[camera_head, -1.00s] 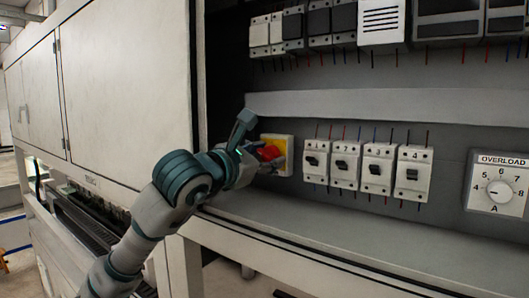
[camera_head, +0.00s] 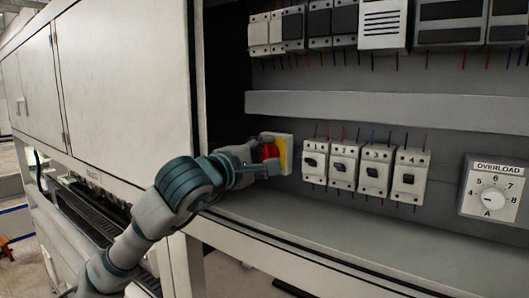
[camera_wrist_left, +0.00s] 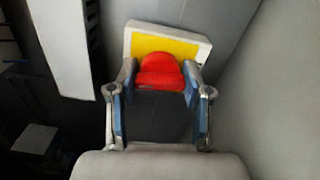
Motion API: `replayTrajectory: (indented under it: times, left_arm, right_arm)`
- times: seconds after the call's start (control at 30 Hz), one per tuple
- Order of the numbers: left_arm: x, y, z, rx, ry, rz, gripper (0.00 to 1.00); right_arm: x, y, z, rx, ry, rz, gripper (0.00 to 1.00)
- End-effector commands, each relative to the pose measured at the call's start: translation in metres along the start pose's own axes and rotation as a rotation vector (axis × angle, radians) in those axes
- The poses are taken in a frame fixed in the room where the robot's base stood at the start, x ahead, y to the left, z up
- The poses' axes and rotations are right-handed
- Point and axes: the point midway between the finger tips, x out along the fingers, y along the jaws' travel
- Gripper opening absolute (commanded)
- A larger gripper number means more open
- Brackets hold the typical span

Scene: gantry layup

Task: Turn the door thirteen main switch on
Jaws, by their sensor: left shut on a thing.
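The main switch is a red rotary handle (camera_head: 270,151) on a yellow plate with a pale housing (camera_head: 289,155), at the left end of the cabinet's back panel. In the left wrist view the red handle (camera_wrist_left: 160,72) stands in front of the yellow plate (camera_wrist_left: 181,47). My left gripper (camera_head: 266,160) is at the switch, and in the wrist view its two fingers (camera_wrist_left: 160,88) are closed on the sides of the red handle. The gripper hides part of the handle in the head view. My right gripper is in neither view.
Several numbered breakers (camera_head: 344,164) sit right of the switch, with an overload dial (camera_head: 492,188) farther right. A grey duct (camera_head: 380,104) runs above. The cabinet's side and closed doors (camera_head: 125,80) stand to the left. A bare ledge (camera_head: 330,225) lies below.

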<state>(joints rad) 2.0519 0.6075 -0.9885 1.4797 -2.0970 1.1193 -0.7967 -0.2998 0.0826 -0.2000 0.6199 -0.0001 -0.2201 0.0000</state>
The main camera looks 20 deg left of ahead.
Motion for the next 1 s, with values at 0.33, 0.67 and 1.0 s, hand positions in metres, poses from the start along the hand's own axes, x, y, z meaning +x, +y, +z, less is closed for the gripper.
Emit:
replayTrajectory:
  times: [0.33, 0.67, 1.0]
  left_arm:
    - [0.001, -0.0009, -0.0016, 0.151, 0.004, -0.002, 0.14]
    - [0.0012, -0.0019, -0.0018, 0.184, 0.003, -0.003, 0.14]
    - [0.0014, -0.0024, -0.0015, 0.183, 0.003, -0.005, 0.69]
  right_arm:
    - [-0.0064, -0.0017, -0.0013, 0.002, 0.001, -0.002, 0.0]
    - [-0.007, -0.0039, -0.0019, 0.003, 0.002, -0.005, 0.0]
    - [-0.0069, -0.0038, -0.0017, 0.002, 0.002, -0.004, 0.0]
